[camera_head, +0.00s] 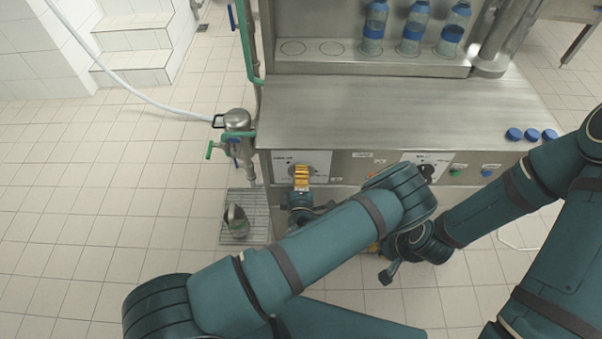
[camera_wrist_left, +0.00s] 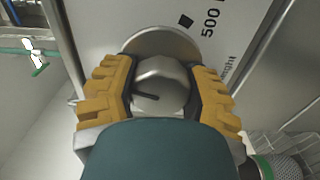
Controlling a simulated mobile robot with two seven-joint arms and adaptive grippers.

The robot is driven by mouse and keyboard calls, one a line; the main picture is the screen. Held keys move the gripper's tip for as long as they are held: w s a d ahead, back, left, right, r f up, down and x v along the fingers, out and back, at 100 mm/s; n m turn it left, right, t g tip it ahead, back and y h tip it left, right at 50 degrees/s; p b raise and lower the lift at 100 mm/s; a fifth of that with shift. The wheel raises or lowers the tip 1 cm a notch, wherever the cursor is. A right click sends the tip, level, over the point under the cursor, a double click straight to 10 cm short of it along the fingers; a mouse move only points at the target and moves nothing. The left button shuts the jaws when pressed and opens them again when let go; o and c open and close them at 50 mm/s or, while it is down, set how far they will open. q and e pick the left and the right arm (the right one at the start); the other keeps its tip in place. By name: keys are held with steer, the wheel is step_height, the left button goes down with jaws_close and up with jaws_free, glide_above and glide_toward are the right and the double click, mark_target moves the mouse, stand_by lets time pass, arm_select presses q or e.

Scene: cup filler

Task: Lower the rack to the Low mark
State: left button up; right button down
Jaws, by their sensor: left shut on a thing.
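My left gripper (camera_head: 301,180) is at the left dial panel (camera_head: 318,159) on the machine's front. In the left wrist view its yellow fingers (camera_wrist_left: 160,92) are shut on a round metal knob (camera_wrist_left: 158,70), one on each side. The knob has a dark slot mark, and a square mark with "500" is printed on the panel beside it. The wire rack (camera_head: 258,207) is low at the left of the machine, with a metal jug (camera_head: 236,220) on it. My right gripper (camera_head: 388,268) hangs below the machine's front; its fingers are too unclear to judge.
A second dial panel (camera_head: 433,159) with a black knob (camera_head: 426,172), a green button (camera_head: 455,172) and a blue button (camera_head: 487,172) are further right. Bottles (camera_head: 411,28) stand on the shelf, blue caps (camera_head: 532,134) on the counter. A tap (camera_head: 237,122) is above the rack.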

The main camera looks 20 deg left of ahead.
arm_select(q)
steer(key=n+p, duration=0.1)
steer(key=n, duration=0.8)
steer(key=n+p, duration=0.2)
steer(key=n, duration=0.7)
steer(key=n+p, duration=0.2)
steer(key=n, duration=0.7)
steer(key=shift+w+r, duration=0.3)
steer(key=shift+n, duration=2.3)
steer(key=o, duration=1.2)
steer(key=shift+f, duration=0.15)
